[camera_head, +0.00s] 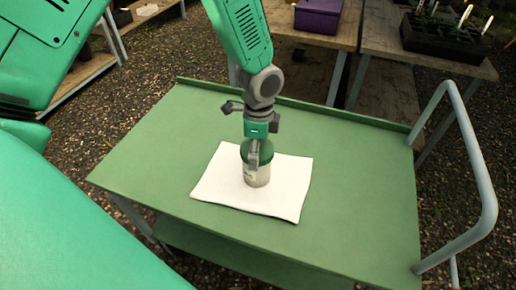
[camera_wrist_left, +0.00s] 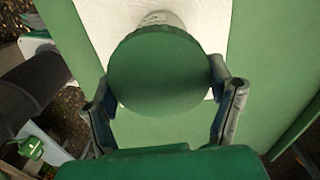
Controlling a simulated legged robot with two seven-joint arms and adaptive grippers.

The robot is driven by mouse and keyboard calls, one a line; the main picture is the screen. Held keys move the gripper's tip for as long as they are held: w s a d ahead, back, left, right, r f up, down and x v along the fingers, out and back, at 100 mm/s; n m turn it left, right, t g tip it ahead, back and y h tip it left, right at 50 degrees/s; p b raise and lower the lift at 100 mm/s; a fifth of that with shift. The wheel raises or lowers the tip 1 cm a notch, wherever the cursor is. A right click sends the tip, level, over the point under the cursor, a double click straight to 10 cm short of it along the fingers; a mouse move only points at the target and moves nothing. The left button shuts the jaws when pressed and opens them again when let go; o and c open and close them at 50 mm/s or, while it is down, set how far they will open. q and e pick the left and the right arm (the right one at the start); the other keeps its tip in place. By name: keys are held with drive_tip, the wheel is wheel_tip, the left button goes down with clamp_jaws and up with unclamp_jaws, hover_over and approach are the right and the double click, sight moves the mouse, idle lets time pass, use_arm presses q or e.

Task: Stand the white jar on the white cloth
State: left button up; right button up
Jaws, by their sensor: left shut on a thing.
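The white jar (camera_head: 258,176) has a green lid and is upright at the middle of the white cloth (camera_head: 290,180). Whether its base touches the cloth or hangs just above it, I cannot tell. My left gripper (camera_head: 255,154) comes from above and is shut on the jar near its lid. In the left wrist view the green lid (camera_wrist_left: 160,70) lies between the two fingers (camera_wrist_left: 165,100), with a bit of the white body behind it. The white cloth (camera_wrist_left: 100,25) shows beyond the jar. My right gripper is not in view.
The cloth lies on a green cart top (camera_head: 360,180) with a low raised back edge and free room around the cloth. A grey handle rail (camera_head: 485,180) stands at the right. Behind are wooden benches with a purple box (camera_head: 318,15) and a black tray (camera_head: 440,38).

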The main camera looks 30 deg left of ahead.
use_arm(q)
drive_tip(key=o, duration=1.6)
drive_tip(key=shift+s+f, duration=0.2)
drive_tip(key=shift+f, duration=0.35)
drive_tip(key=shift+c, duration=0.2)
drive_tip(key=shift+w+a+r, duration=0.15)
drive_tip(key=shift+a+r, duration=0.05)
drive_tip(key=shift+r, duration=0.15)
wheel_tip(320, 180, up, 13)
drive_tip(key=p, duration=0.2)
drive_tip(key=shift+w, duration=0.3)
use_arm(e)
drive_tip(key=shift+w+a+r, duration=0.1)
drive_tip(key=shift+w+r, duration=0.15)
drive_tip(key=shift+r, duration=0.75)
use_arm(q)
drive_tip(key=shift+f, duration=0.15)
